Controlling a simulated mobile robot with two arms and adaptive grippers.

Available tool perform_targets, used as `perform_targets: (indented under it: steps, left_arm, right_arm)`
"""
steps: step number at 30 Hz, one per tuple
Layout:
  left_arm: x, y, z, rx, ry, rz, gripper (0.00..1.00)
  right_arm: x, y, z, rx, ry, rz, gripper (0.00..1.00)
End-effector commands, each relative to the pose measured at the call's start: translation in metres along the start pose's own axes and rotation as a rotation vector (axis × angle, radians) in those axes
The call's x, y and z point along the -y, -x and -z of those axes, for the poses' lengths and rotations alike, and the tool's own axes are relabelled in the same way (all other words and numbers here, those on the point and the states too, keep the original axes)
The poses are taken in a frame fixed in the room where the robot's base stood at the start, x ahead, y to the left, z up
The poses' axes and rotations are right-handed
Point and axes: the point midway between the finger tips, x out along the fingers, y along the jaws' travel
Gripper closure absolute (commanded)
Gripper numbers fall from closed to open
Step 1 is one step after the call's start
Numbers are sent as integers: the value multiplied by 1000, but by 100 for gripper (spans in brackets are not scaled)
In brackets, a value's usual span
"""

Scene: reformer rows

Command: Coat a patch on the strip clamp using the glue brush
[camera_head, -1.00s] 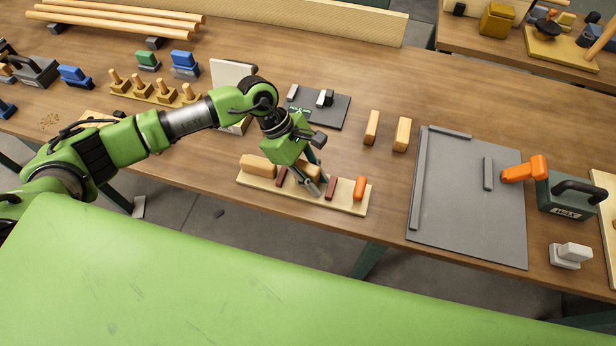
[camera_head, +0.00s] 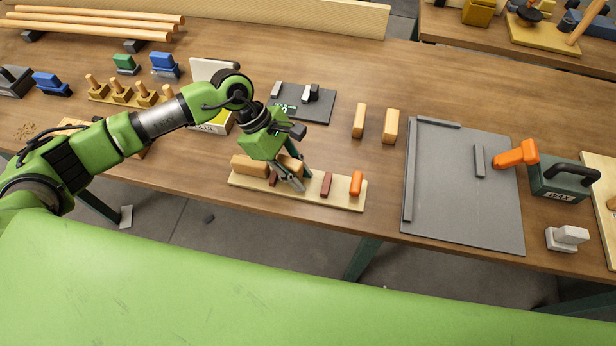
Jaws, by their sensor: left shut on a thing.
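My left gripper (camera_head: 292,181) points down at a pale wooden strip (camera_head: 310,194) near the table's front edge. Its fingers are shut around a tan block (camera_head: 293,164), partly hidden by them, at the middle of the strip. Another tan block (camera_head: 249,166), a dark red piece (camera_head: 326,184) and an orange piece (camera_head: 356,183) stand on the strip. No glue brush can be made out clearly. A box marked GLUE (camera_head: 216,127) stands behind my arm, partly covered. I cannot tell for certain which thing is the strip clamp. My right gripper is not in view.
A dark plate with small metal parts (camera_head: 318,112) and two upright tan blocks (camera_head: 358,120) stand behind the strip. Bare tabletop lies between strip and board.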

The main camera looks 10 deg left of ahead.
Motion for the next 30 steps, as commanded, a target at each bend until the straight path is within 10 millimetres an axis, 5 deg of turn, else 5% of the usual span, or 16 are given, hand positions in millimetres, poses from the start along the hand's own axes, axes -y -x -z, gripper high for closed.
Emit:
perform_targets:
  steps: [14,30]
  left_arm:
    - [1,7,7,-3,1,0,98]
    - [1,51,-19,-2,-1,-1,98]
  right_arm:
    - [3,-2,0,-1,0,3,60]
    - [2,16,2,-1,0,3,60]
